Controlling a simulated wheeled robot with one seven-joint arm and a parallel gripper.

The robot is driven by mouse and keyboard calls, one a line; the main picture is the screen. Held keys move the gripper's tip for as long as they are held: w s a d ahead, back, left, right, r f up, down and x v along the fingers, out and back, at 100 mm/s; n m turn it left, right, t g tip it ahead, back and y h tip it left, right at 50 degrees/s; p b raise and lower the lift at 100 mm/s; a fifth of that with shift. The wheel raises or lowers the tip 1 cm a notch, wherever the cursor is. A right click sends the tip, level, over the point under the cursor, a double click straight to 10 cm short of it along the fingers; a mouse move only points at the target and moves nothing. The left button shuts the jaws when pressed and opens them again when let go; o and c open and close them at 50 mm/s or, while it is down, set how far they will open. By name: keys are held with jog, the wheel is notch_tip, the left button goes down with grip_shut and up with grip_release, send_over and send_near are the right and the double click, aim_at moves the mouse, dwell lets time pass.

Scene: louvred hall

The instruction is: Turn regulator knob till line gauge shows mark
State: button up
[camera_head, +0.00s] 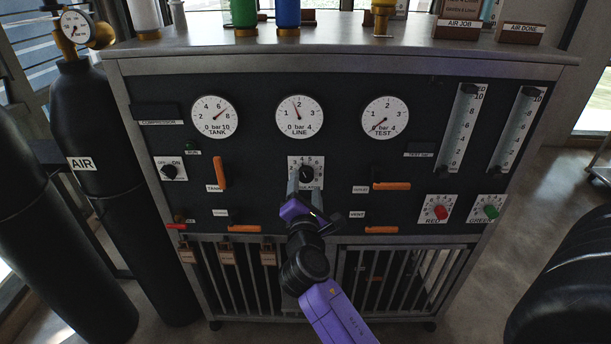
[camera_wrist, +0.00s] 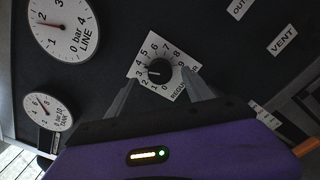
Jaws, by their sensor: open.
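The regulator knob (camera_head: 306,174) is a black round knob on a white dial plate marked with numbers, in the middle of the dark panel. In the wrist view the knob (camera_wrist: 159,72) sits between and beyond the fingers, its white pointer toward the low numbers, near 2 to 3. My gripper (camera_head: 301,183) is open in front of it; in the wrist view its two grey fingers (camera_wrist: 160,93) stand either side of the knob. I cannot tell if they touch it. The line gauge (camera_head: 299,117) has a red needle a little left of the 2; it also shows in the wrist view (camera_wrist: 62,27).
The tank gauge (camera_head: 216,117) and test gauge (camera_head: 385,117) flank the line gauge. Orange levers (camera_head: 219,173) (camera_head: 391,186) stick out left and right of the knob. Black cylinders (camera_head: 97,170) stand at the left. Two flow tubes (camera_head: 458,130) are at the panel's right.

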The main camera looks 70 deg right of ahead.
aim_at(306, 177)
jog(key=shift+x, duration=2.05)
jog(key=shift+c, duration=0.4)
grip_shut()
